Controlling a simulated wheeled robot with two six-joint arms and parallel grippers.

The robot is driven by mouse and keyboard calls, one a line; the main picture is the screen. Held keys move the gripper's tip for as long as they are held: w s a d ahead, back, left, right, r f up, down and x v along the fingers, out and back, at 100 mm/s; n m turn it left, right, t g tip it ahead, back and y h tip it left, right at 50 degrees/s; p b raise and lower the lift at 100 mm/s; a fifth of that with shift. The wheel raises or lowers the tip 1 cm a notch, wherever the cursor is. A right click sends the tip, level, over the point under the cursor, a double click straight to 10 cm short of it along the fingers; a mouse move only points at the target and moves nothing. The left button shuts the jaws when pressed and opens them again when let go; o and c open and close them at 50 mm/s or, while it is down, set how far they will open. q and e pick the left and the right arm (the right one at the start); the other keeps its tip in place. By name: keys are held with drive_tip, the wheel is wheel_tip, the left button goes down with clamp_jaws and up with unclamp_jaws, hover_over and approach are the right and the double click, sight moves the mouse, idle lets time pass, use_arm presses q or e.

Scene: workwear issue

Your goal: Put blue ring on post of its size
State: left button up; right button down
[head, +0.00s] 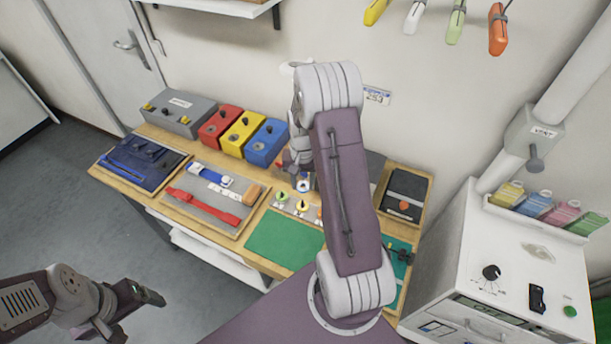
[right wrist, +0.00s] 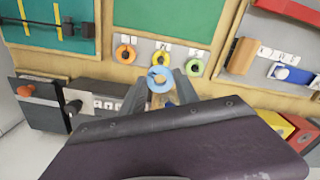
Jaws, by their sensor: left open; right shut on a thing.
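The blue ring (right wrist: 160,80) is between the fingertips of my right gripper (right wrist: 161,88), which is shut on it. The ring also shows in the head view (head: 303,186), beside the grey post board (right wrist: 144,49). In the right wrist view, an orange ring (right wrist: 125,54), a yellow ring (right wrist: 162,58) and a green ring (right wrist: 194,67) sit on that board, each with a dark centre. The blue ring appears closest to the yellow one. I cannot tell its height or which post fits it. My left gripper (head: 137,314) is open and empty, away from the bench.
A green mat (head: 285,239) lies in front of the post board. Red, yellow and blue boxes (head: 265,142) stand at the back. A tray with straps (head: 213,203) is to the left. A black case (head: 404,192) is to the right. My right arm hides part of the bench.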

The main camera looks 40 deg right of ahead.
sight(302, 191)
drive_tip(key=shift+w+a, duration=0.15)
drive_tip(key=shift+a, duration=0.05)
drive_tip(key=shift+d+f+b, duration=0.1)
drive_tip(key=shift+f+b, duration=0.45)
drive_tip(key=shift+b, duration=0.1)
wheel_tip(302, 191, down, 4)
drive_tip(key=b, duration=0.3)
drive_tip(key=shift+r, duration=0.1)
drive_tip(key=shift+f+b, duration=0.5)
drive_tip(key=shift+f, duration=0.1)
drive_tip(key=shift+f+p, duration=0.1)
drive_tip(key=shift+p, duration=0.2)
idle(0.3)
drive_tip(key=shift+f+b, duration=0.45)
drive_tip(key=shift+f, duration=0.3)
idle(0.7)
